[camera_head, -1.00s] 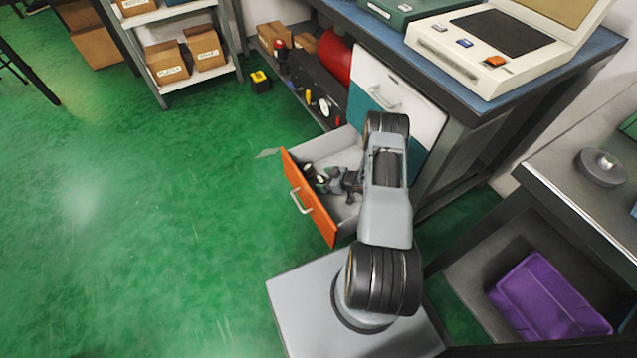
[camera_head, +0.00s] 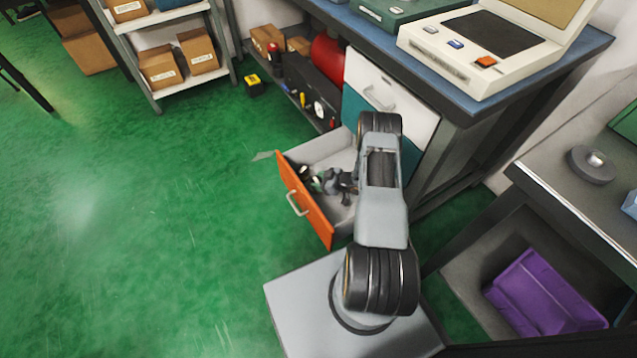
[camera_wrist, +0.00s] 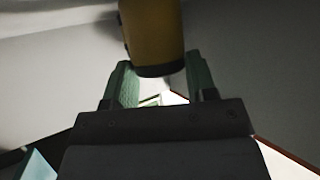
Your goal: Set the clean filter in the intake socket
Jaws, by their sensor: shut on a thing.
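My gripper (camera_head: 322,184) is low inside an open drawer (camera_head: 312,215) with an orange front. In the head view the gripper and small dark things in the drawer blur together. I cannot make out an intake socket in either view.
The drawer sits under a blue-topped bench (camera_head: 480,107) carrying a cream machine (camera_head: 440,65). A red cylinder (camera_head: 328,60) lies on its lower shelf. At right, a grey bench (camera_head: 545,180) holds a round grey part (camera_head: 590,165), with a purple bin (camera_head: 545,295) below. Green floor (camera_head: 150,220) is clear at left.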

